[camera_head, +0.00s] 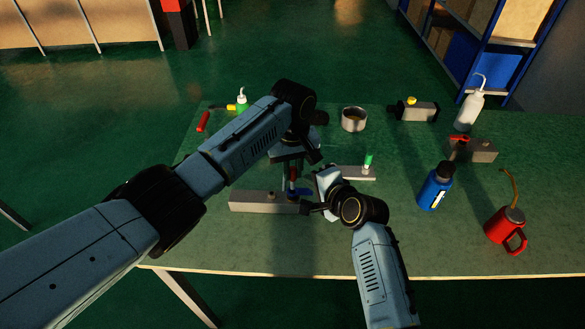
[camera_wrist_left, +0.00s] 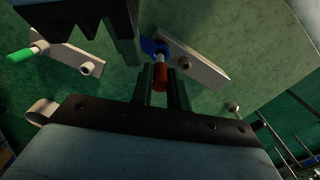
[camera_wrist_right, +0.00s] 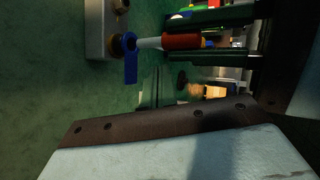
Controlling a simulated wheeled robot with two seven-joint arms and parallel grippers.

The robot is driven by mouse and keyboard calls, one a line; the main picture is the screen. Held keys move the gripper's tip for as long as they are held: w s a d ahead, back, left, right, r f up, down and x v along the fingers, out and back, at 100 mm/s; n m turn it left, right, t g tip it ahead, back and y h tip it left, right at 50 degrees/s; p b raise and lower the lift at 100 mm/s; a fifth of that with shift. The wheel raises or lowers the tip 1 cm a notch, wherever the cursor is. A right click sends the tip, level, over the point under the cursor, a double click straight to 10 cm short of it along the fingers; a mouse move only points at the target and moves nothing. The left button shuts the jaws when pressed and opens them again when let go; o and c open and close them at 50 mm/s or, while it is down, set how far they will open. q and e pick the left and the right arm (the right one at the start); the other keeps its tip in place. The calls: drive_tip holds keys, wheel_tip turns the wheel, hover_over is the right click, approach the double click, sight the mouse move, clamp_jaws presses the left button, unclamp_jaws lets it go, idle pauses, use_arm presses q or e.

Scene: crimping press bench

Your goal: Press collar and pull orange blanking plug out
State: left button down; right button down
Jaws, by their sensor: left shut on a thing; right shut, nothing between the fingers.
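The red-orange plug (camera_wrist_right: 182,42) is between the fingers of my left gripper (camera_wrist_left: 163,84), which is shut on it. Its pale shank (camera_wrist_right: 150,43) lines up with the blue collar (camera_wrist_right: 130,60) on the grey block (camera_wrist_right: 95,28). I cannot tell whether the shank is still seated. In the head view the plug (camera_head: 292,173) stands above the block (camera_head: 258,202). In the left wrist view the collar (camera_wrist_left: 152,47) is just beyond the plug. My right gripper (camera_head: 306,209) is shut and empty, low beside the collar.
Another grey block with a green plug (camera_head: 368,160) stands close behind my right gripper. A metal cup (camera_head: 354,119), blue bottle (camera_head: 435,186), red oil can (camera_head: 508,229) and white wash bottle (camera_head: 469,108) stand farther right or back. The front right tabletop is clear.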

drive_tip(key=shift+v, duration=3)
use_arm(q)
drive_tip(key=shift+r, duration=0.1)
use_arm(e)
drive_tip(key=shift+r, duration=0.1)
